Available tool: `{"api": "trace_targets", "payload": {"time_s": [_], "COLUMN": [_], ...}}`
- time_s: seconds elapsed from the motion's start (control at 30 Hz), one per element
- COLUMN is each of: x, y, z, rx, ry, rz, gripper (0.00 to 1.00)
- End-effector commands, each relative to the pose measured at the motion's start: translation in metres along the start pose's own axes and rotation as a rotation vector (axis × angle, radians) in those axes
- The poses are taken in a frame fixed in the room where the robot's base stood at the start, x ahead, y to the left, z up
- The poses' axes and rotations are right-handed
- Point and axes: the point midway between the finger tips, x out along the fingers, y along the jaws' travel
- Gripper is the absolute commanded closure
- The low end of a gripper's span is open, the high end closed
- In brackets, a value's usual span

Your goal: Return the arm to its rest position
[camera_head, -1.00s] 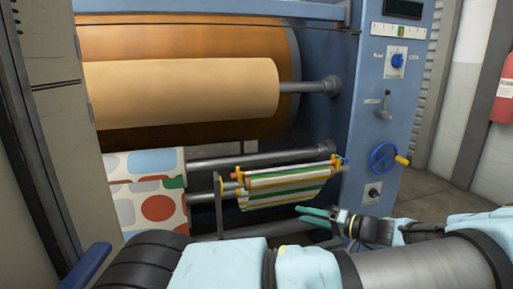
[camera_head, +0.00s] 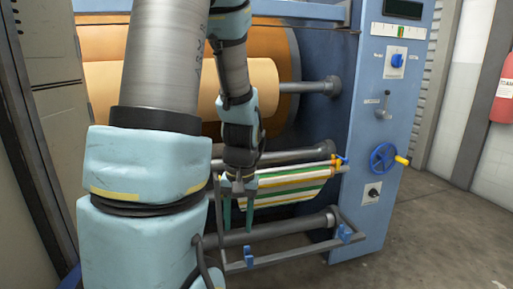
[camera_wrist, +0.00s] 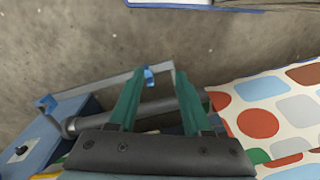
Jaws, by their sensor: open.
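My gripper (camera_head: 237,214) points downward in front of the press, near the left end of the striped fabric (camera_head: 290,189). Its two green fingers are apart with nothing between them, as the wrist view also shows (camera_wrist: 157,90). My arm stands raised and bent across the left and middle of the head view. It hides the left part of the rollers. Whether the fingers touch the rail behind them I cannot tell.
The calender press (camera_head: 350,130) has a large beige roll (camera_head: 262,88) and a blue handwheel (camera_head: 383,157). A lower rail with blue clips (camera_head: 345,233) juts out in front. Patterned fabric (camera_wrist: 285,105) lies right in the wrist view. Floor (camera_head: 440,230) is clear at right.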

Motion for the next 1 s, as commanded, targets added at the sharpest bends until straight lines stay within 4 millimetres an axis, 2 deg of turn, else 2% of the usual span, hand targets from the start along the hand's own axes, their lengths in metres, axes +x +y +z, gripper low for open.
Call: {"api": "trace_targets", "payload": {"time_s": [0.1, 0.33, 0.4, 0.63, 0.77, 1.0], "x": [-0.016, -0.038, -0.056, -0.095, -0.125, -0.201], "y": [-0.010, -0.026, -0.025, -0.027, -0.029, -0.034], "z": [0.007, 0.019, 0.018, 0.019, 0.019, 0.020], "rx": [0.001, 0.014, 0.021, 0.020, 0.020, 0.020], "ry": [0.061, 0.162, 0.159, 0.157, 0.157, 0.157], "rz": [0.039, 0.067, 0.067, 0.066, 0.066, 0.066], "gripper": [0.51, 0.51, 0.51, 0.51, 0.51, 0.51]}}
